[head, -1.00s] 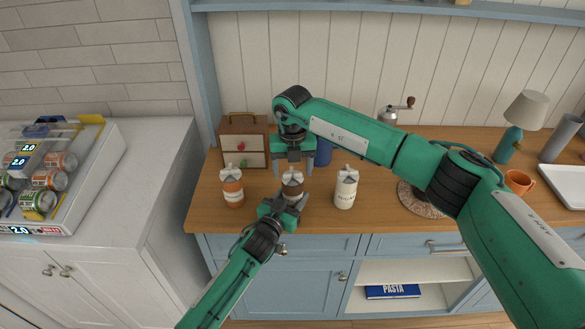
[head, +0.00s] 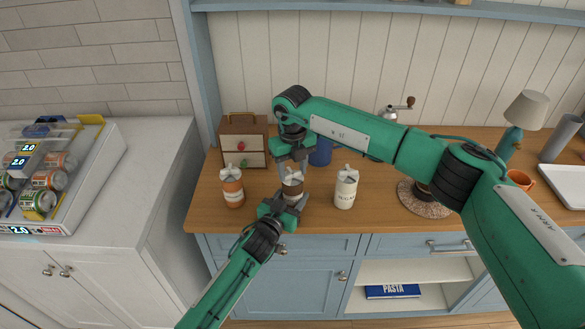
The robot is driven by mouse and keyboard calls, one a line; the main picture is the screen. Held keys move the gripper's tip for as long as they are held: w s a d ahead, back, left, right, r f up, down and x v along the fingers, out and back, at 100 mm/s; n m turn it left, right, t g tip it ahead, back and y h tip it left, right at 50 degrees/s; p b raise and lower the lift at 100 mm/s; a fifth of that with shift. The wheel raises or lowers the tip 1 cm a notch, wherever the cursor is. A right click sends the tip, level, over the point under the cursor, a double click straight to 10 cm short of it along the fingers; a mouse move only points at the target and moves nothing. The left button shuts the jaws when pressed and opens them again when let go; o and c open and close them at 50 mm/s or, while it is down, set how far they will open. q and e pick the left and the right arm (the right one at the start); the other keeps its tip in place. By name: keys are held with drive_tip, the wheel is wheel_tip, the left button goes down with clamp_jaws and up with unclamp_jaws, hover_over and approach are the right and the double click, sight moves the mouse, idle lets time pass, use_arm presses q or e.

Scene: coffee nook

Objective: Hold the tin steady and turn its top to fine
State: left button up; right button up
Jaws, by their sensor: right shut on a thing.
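The brown tin (head: 293,187) stands upright on the wooden counter, between an orange-brown tin (head: 232,193) on the left and a white tin marked SUGAR (head: 345,193) on the right. My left gripper (head: 288,203) reaches in from the front, low at the brown tin, with its fingers by the sides of the body. I cannot tell whether they press on it. My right gripper (head: 292,168) points down from above and is shut on the tin's grey top, which it mostly hides. Any setting marks on the top are too small to read.
A wooden box with drawers (head: 243,140) and a blue canister (head: 320,152) stand close behind. A hand grinder (head: 388,113) is farther right at the back. A round mat (head: 425,208) lies right of the white tin. The counter's front edge is close to the tins.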

sight(293, 173)
drive_tip(key=n, duration=0.7)
use_arm(q)
drive_tip(key=shift+f, duration=0.1)
use_arm(e)
drive_tip(key=n, duration=0.6)
drive_tip(key=shift+w+n, duration=0.1)
drive_tip(key=shift+n, duration=0.2)
drive_tip(key=shift+d, duration=0.1)
drive_tip(key=o, duration=1)
drive_tip(key=shift+r, duration=0.15)
wheel_tip(293, 173, up, 12)
